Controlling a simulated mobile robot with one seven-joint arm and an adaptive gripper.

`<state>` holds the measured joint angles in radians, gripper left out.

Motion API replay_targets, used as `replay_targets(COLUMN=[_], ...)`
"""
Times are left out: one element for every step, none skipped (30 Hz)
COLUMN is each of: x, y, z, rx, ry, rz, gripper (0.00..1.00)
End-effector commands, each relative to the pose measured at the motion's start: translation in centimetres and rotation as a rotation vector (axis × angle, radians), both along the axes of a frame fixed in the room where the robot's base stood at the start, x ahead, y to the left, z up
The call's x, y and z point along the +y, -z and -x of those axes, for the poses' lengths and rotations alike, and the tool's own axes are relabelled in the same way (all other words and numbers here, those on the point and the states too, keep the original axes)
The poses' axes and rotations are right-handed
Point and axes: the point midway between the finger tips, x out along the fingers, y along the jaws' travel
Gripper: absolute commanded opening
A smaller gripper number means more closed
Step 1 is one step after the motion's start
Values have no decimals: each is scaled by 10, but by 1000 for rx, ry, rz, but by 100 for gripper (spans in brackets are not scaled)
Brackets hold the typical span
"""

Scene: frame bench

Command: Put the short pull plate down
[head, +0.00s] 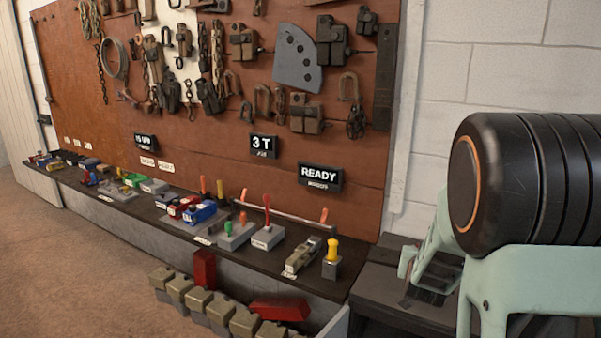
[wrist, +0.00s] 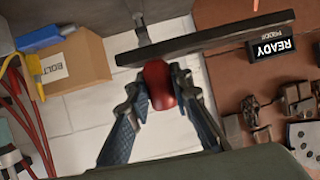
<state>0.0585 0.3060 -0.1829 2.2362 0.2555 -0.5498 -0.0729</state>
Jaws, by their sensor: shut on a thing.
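My gripper (wrist: 161,92) shows in the wrist view, its two dark fingers closed on the sides of a red rounded grip (wrist: 157,80). A long dark bar (wrist: 215,38) lies just beyond the red grip, slanting up to the right. It appears to be the short pull plate with the red grip on it, but I cannot tell for sure how the two join. The bar passes in front of the white wall and the brown board. In the head view my arm fills the right edge, and my gripper and the held piece cannot be made out.
A dark bench shelf (head: 328,288) below the tool board (head: 345,165) carries locks, blocks and upright pegs. The READY sign (head: 320,176) hangs above its right end. A dark lower surface (head: 385,307) lies right of it. The wrist view shows a "BOLT" box (wrist: 85,82) and red cables (wrist: 35,125).

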Motion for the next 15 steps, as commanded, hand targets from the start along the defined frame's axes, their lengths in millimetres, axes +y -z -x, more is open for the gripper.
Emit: replay_targets(x=[25,40,59,72,85,101,112,122,135,143,150,158,163,168,172], y=[-20,-25,-32,-36,-41,-47,-50,-53,-57,-60,-62,-65,-66,-67,-68], z=[-3,-4,-5,-4,-4,-3,-2,-1,0,1,2,4,5,6,7], rx=[-12,-12,-15,-16,-17,-19,-21,-21,-24,-25,-26,-26,-27,-27,-28], ry=[-56,-89,-133,-164,-194,-231,-255,-280,-308,-327,-345,-365,-377,-386,-397], rz=[2,2,4,6,8,12,13,15,17,20,21,24,25,26,27], gripper=[0,0,0,0,0,0,0,0,0,0,0,0,0,0,0])
